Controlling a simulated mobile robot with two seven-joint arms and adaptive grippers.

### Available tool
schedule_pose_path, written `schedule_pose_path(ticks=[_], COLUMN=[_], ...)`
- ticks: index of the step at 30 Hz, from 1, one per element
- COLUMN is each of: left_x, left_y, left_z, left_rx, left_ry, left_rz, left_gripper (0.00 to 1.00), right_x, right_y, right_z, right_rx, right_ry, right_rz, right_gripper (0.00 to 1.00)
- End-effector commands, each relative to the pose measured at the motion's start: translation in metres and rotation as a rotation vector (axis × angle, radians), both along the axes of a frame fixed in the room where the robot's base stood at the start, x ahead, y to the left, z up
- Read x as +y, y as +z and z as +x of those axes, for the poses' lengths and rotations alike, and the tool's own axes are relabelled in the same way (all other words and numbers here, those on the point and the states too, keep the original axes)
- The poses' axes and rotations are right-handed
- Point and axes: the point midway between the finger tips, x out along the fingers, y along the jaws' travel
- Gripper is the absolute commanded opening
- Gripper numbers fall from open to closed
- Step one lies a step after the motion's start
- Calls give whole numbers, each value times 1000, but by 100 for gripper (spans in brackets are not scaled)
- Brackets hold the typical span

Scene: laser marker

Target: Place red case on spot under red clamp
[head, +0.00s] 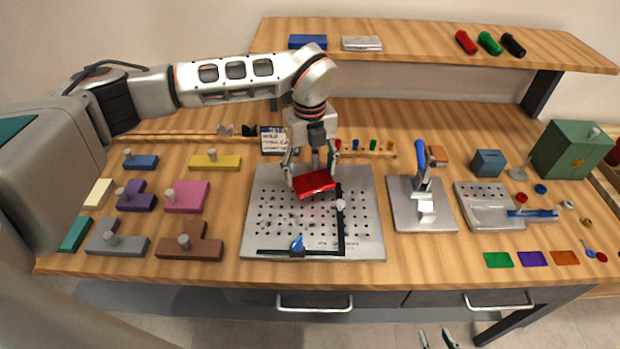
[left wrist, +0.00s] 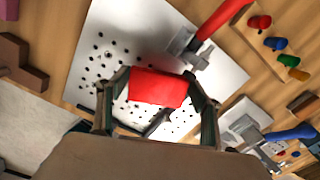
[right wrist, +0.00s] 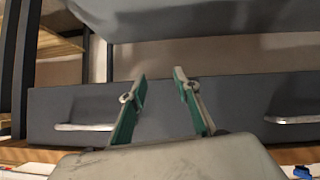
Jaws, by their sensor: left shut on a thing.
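The red case (head: 314,184) is a flat red block, held slightly tilted above the perforated metal plate (head: 262,225). My left gripper (head: 311,174) is shut on its opposite edges; the case (left wrist: 158,88) also shows between the fingers in the left wrist view. A clamp with a red handle (left wrist: 215,20) stands on the plate beside the case in the left wrist view; in the head view my gripper and arm mostly hide it. The spot under it cannot be made out. My right gripper (right wrist: 160,78) is open and empty, low in front of the table drawers.
A black L-shaped guide (head: 342,225) and a small blue knob (head: 297,243) are on the plate. A blue-handled clamp (head: 421,165) stands on its own plate to the right. Several knobbed blocks, including a brown one (head: 192,248), lie left. A shelf (head: 400,35) runs above the back.

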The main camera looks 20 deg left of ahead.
Motion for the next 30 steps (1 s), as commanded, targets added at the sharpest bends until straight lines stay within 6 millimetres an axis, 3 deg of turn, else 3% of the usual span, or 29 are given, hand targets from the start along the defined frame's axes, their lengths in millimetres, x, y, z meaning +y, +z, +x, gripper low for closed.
schedule_pose_path(ticks=[6,19,20,21,30], left_x=[-1,0,0,0,0], left_y=[-31,-38,-38,-37,-37], left_z=[-1,0,0,0,0], left_rx=[2,0,0,0,0], left_ry=[0,0,0,0,0], left_rz=[0,0,0,0,0], left_gripper=[40,40,73,82,82], right_x=[0,-1,0,0,2], right_y=[2,-7,-5,-4,3], right_z=[-1,-5,-4,-4,0], right_rx=[5,16,14,12,0], right_ry=[-3,-4,-4,-3,-3], right_rz=[0,-2,-1,0,4], right_gripper=[31,31,31,31,31])
